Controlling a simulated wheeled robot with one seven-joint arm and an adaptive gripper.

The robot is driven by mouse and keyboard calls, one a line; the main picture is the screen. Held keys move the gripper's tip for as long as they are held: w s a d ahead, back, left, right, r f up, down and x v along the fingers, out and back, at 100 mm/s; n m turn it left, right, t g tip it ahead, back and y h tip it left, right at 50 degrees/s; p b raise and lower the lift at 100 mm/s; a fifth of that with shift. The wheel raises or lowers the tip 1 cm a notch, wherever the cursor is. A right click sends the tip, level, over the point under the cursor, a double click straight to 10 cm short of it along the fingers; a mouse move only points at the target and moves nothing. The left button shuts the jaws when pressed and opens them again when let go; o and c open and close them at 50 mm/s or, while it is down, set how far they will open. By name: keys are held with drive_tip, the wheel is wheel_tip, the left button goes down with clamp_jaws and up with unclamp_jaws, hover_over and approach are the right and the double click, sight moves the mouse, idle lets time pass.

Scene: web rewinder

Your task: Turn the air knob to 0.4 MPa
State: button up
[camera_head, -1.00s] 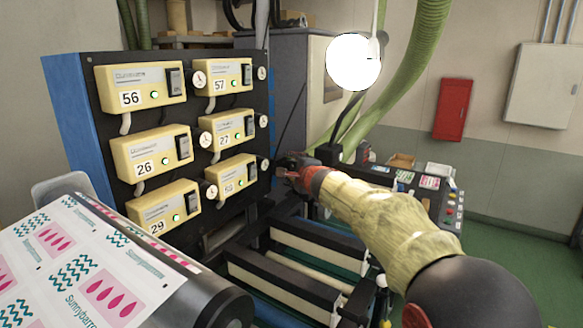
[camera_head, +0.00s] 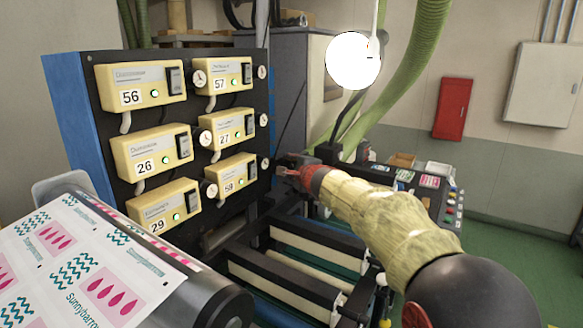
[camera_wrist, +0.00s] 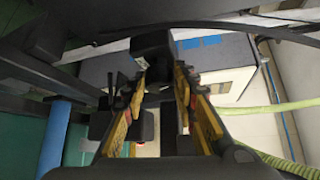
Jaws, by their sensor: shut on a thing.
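My gripper (camera_head: 284,172) is at the right side of the black control panel (camera_head: 115,72), level with its lower dials. In the wrist view my gripper (camera_wrist: 152,84) has its two yellow-and-black fingers either side of a dark, block-like knob (camera_wrist: 151,46) and is shut on it. The knob's markings cannot be seen. Several small white round dials sit on the panel, one of them a lower right dial (camera_head: 264,162) just left of my gripper. Their readings are too small to make out.
Yellow numbered control boxes (camera_head: 150,155) fill the panel. A printed web on a roller (camera_head: 100,262) lies at the lower left. Black-and-cream machine rails (camera_head: 300,245) run below my arm. A console with coloured buttons (camera_head: 445,205) stands to the right.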

drive_tip(key=shift+r+m+g+p, duration=0.25)
drive_tip(key=shift+g+p, duration=0.25)
drive_tip(key=shift+p, duration=2.75)
drive_tip(key=m+p, duration=0.1)
drive_tip(key=p, duration=0.4)
drive_tip(key=shift+r+g, duration=0.15)
drive_tip(key=shift+g, duration=0.25)
drive_tip(key=m+g+p, duration=0.1)
drive_tip(key=p, duration=0.8)
drive_tip(key=shift+d+g+y, duration=0.1)
drive_tip(key=shift+g+y, duration=0.3)
drive_tip(key=m+g+p, duration=0.1)
drive_tip(key=p, duration=0.3)
drive_tip(key=shift+w, duration=0.15)
drive_tip(key=shift+w+d+f+m+g+y+p, duration=0.1)
drive_tip(key=shift+f+m+g+y+p, duration=0.15)
drive_tip(key=shift+m+g+y+p, duration=0.65)
drive_tip(key=shift+d+m+g+p, duration=0.1)
drive_tip(key=shift+m+g+p, duration=0.45)
drive_tip(key=shift+g, duration=0.45)
